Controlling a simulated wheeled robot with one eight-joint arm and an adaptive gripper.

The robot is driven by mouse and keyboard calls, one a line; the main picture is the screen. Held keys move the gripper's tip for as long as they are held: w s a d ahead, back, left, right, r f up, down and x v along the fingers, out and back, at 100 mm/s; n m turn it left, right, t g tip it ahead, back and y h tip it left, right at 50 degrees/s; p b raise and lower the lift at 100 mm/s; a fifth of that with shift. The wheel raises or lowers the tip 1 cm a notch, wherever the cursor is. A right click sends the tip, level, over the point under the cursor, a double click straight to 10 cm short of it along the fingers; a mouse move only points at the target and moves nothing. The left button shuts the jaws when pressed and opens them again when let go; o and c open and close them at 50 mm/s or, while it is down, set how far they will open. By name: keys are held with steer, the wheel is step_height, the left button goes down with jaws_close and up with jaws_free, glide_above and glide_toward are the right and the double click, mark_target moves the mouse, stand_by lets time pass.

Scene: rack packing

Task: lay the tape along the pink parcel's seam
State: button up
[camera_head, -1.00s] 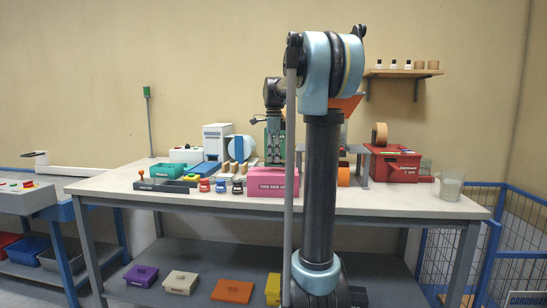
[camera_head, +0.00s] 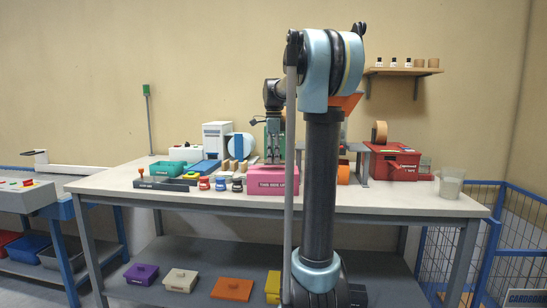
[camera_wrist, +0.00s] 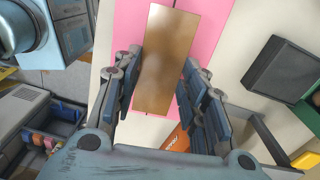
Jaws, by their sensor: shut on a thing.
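The pink parcel (camera_head: 266,184) stands on the table near its front edge, marked "THIS SIDE UP". My gripper (camera_head: 274,160) is directly above it, pointing down. In the wrist view the parcel's pink top (camera_wrist: 205,35) lies under the fingers. My gripper (camera_wrist: 163,78) is shut on a flat brown strip of tape (camera_wrist: 165,50), with one finger at each long side. The strip lies over the parcel's top and covers its middle, so most of the seam is hidden. I cannot tell whether the tape touches the parcel.
Small red, blue and dark items (camera_head: 221,185) stand left of the parcel, beside a dark tray (camera_head: 165,184). A teal bin (camera_head: 168,171) is behind them. A red box (camera_head: 395,166) and a clear beaker (camera_head: 451,184) stand at the right. My arm hides part of the table.

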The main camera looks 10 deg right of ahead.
steer(key=shift+f, duration=1.6)
stand_by(0.4)
steer(key=o, duration=0.8)
steer(key=shift+c, duration=0.2)
steer(key=shift+r, duration=0.1)
step_height(320, 180, up, 12)
steer(key=s+f+n+t, duration=0.2)
steer(key=s+f+n, duration=1.8)
steer(key=s+f, duration=1.4)
steer(key=shift+s+f+n, duration=0.3)
steer(key=shift+s+f, duration=0.1)
steer(key=shift+f, duration=0.55)
